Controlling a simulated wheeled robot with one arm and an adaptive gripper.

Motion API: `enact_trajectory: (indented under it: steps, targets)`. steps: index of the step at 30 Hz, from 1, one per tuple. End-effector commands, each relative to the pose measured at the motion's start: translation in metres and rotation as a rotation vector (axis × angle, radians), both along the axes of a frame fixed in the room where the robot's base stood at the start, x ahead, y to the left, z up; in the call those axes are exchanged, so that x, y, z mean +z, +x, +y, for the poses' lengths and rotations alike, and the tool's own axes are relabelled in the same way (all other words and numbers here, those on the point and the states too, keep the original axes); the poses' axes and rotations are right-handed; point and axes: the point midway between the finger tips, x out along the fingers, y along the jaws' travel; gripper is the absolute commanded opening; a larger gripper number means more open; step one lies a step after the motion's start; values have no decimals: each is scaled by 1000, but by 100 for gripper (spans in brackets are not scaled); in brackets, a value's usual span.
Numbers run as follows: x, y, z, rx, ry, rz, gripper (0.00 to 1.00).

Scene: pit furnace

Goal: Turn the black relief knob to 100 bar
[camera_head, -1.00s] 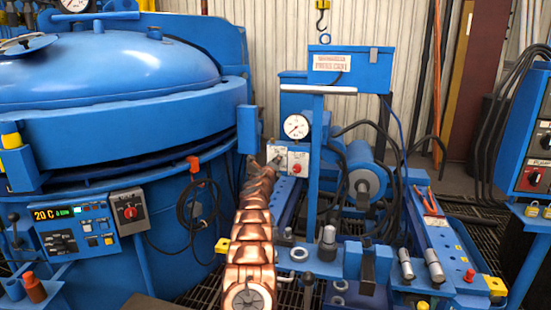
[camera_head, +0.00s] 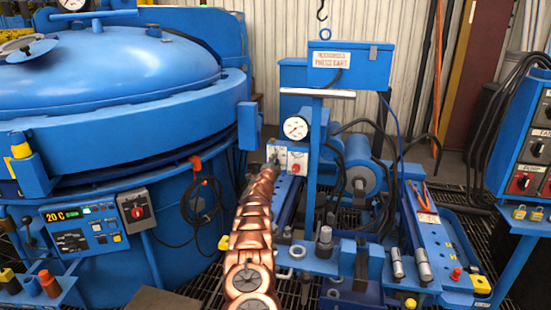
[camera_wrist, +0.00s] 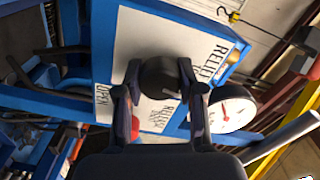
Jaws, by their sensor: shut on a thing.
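The black relief knob (camera_wrist: 160,76) sits on a white-labelled blue panel (camera_wrist: 125,45) in the wrist view. My gripper (camera_wrist: 158,90) is shut on the knob, with one dark finger on each side of it. The panel carries the words RELIEF and OPEN, partly covered by my fingers. A white round pressure gauge (camera_wrist: 232,108) is at the right of the wrist view, and it also shows in the head view (camera_head: 296,128). Its numbers are too small to read. In the head view my copper-coloured arm reaches up to the panel (camera_head: 297,160), and the knob is hidden there.
A red button (camera_wrist: 133,128) lies close beside my finger in the wrist view. A large blue furnace (camera_head: 110,70) stands at the left in the head view. A blue press cart (camera_head: 345,265) with upright metal pins surrounds the panel. Black hoses (camera_head: 375,125) hang behind it.

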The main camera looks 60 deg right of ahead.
Motion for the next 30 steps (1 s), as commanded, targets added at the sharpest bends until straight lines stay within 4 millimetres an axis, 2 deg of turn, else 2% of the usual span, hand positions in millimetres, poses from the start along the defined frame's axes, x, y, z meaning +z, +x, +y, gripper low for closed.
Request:
enact_trajectory:
  steps: [12,28,29,30]
  targets:
    - [1,1,1,2,-61,167,3]
    - [0,1,1,2,-69,188,3]
    - [0,1,1,2,-69,188,40]
    - [0,1,1,2,-69,188,44]
